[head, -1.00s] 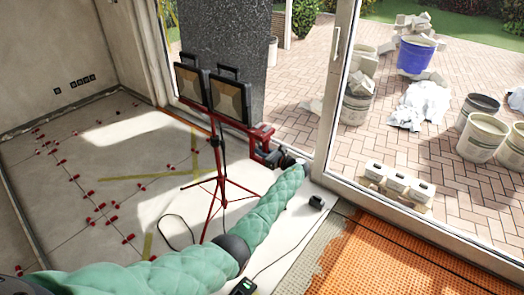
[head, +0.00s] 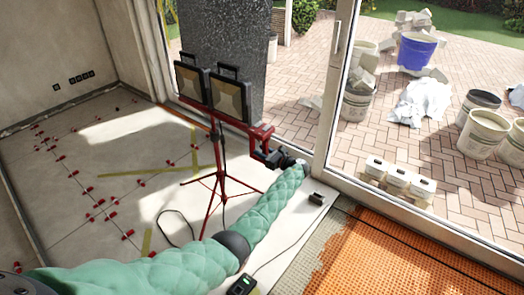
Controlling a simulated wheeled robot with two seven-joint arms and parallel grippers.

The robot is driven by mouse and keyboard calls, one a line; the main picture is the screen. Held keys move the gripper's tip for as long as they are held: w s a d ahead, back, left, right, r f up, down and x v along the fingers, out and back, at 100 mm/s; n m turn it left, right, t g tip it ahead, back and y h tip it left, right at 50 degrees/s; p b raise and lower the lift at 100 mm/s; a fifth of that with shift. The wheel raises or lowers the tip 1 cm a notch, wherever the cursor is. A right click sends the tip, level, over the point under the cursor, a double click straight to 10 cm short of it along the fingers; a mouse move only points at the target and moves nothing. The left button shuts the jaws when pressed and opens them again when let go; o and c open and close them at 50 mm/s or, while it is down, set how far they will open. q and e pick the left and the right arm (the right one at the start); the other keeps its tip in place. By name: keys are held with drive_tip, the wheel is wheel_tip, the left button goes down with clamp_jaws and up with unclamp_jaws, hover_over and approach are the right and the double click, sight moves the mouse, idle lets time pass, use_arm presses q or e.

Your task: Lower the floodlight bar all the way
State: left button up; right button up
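The floodlight bar (head: 241,126) is red and sits on a red tripod stand (head: 222,165) in the middle of the head view. It carries two dark floodlights, a left one (head: 190,81) and a right one (head: 229,97). The bar stands well above the floor. My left gripper (head: 264,155) is just below the bar's right end, by a red part that hangs down there. Its fingers are small and dark, so I cannot tell whether they touch or grip that part. My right gripper is not in view.
Red levelling clips (head: 88,189) dot the tiled floor at left. A glass door frame (head: 335,90) stands close right of my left wrist. A small dark block (head: 316,199) and an orange mat (head: 385,258) lie at lower right. Buckets (head: 484,134) stand outside.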

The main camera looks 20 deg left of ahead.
use_arm(q)
drive_tip(key=shift+o, duration=0.4)
drive_tip(key=shift+w+r, duration=0.1)
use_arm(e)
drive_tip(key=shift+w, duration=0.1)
use_arm(q)
drive_tip(key=shift+d, duration=0.1)
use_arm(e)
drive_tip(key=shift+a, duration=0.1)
use_arm(q)
drive_tip(key=b+v, duration=0.1)
drive_tip(key=v, duration=0.6)
drive_tip(key=shift+d, duration=0.25)
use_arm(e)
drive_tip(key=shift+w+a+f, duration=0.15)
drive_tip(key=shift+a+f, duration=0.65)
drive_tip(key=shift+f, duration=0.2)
